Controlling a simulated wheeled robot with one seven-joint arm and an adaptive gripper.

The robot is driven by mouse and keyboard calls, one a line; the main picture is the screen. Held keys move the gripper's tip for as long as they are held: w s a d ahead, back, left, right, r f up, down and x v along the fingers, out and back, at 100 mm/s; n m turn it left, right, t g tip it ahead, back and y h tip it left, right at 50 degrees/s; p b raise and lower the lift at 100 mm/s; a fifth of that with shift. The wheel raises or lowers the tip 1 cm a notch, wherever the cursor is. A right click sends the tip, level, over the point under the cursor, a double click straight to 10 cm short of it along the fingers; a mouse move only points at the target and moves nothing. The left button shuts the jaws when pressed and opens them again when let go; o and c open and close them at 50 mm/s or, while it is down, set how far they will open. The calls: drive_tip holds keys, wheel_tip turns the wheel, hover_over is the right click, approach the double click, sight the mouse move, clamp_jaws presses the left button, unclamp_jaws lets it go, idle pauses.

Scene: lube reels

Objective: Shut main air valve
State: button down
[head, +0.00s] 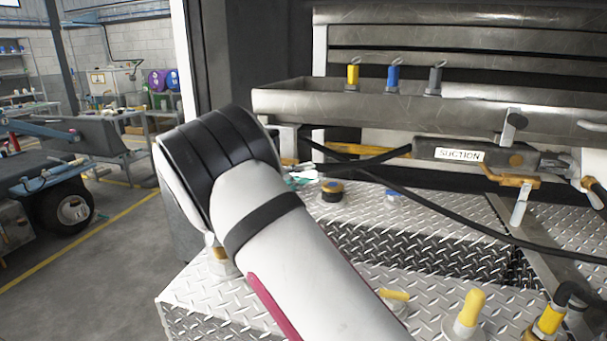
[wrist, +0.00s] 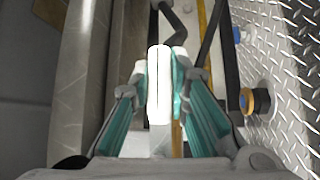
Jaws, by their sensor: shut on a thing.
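My gripper (wrist: 160,82) has teal-lined fingers and is shut on a white bar-shaped handle (wrist: 158,105), which stands between the fingertips in the wrist view. I take this handle to be the main air valve's, but no label on it can be read. In the head view my gripper (head: 303,176) is mostly hidden behind my own white and black arm, with a little teal and white showing near the yellow pipe (head: 375,151). The valve body and the handle's angle cannot be made out there.
A black hose (head: 400,198) runs right from beside my gripper. A black-and-yellow cap (head: 331,191) and a blue fitting (head: 392,195) stand on the diamond-plate deck (head: 365,240). A metal trough (head: 300,100) is above. The SUCTION-labelled part (head: 459,155) is at right.

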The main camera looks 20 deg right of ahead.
drive_tip(key=w+a+f+m+t+y+b, duration=0.2)
drive_tip(key=a+f+m+y+b, duration=0.3)
drive_tip(key=m+y+b, duration=0.4)
drive_tip(key=w+f+y+b, duration=0.1)
drive_tip(key=y+b, duration=0.3)
drive_tip(key=b, duration=0.1)
drive_tip(key=shift+w+a+f+m+t, duration=0.15)
drive_tip(key=shift+w+a+m+t, duration=0.05)
drive_tip(key=shift+w+m+t, duration=0.1)
idle(0.5)
idle(0.4)
drive_tip(key=c, duration=1.5)
unclamp_jaws()
drive_tip(key=shift+s, duration=0.1)
